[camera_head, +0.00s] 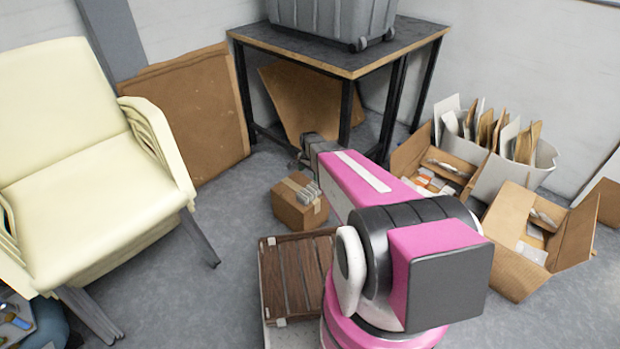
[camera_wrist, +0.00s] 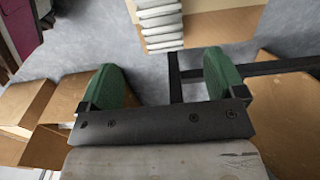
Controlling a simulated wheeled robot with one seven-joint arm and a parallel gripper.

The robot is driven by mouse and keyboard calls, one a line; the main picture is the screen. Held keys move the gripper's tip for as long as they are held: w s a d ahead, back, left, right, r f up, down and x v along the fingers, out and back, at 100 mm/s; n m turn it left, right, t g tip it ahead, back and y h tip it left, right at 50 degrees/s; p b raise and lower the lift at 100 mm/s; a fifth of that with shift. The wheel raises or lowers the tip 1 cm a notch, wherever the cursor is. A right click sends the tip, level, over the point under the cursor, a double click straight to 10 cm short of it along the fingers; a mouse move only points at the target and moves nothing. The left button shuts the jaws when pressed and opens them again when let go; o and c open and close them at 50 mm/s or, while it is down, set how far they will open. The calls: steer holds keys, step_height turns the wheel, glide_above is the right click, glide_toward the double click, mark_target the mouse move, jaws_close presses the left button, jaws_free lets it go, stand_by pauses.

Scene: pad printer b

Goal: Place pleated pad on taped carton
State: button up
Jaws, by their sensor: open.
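The taped carton (camera_head: 288,212) is a small brown box on the floor beside the black-legged table. The pleated pad (camera_head: 309,193), whitish grey with ridges, rests on top of the carton at its right side. In the wrist view the pad (camera_wrist: 160,22) is at the top middle, and the carton's tan top with a pale tape strip (camera_wrist: 222,22) is beside it. My gripper (camera_wrist: 163,80) is open, with two green fingers apart and nothing between them. The pad appears beyond the fingertips, apart from them. In the head view my arm hides part of the gripper.
A slatted wooden crate or pallet (camera_head: 290,280) lies in front of the carton. A black-legged table (camera_head: 345,68) holds a grey bin (camera_head: 335,15). Open cardboard boxes (camera_head: 515,268) stand at right. A cream chair (camera_head: 90,170) is at left. Floor left of the carton is clear.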

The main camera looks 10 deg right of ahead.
steer(key=s+r+n, duration=1)
steer(key=s+r, duration=0.8)
steer(key=s, duration=0.3)
steer(key=shift+s+r+n, duration=0.15)
steer(key=shift+r+n, duration=0.15)
steer(key=shift+n, duration=0.1)
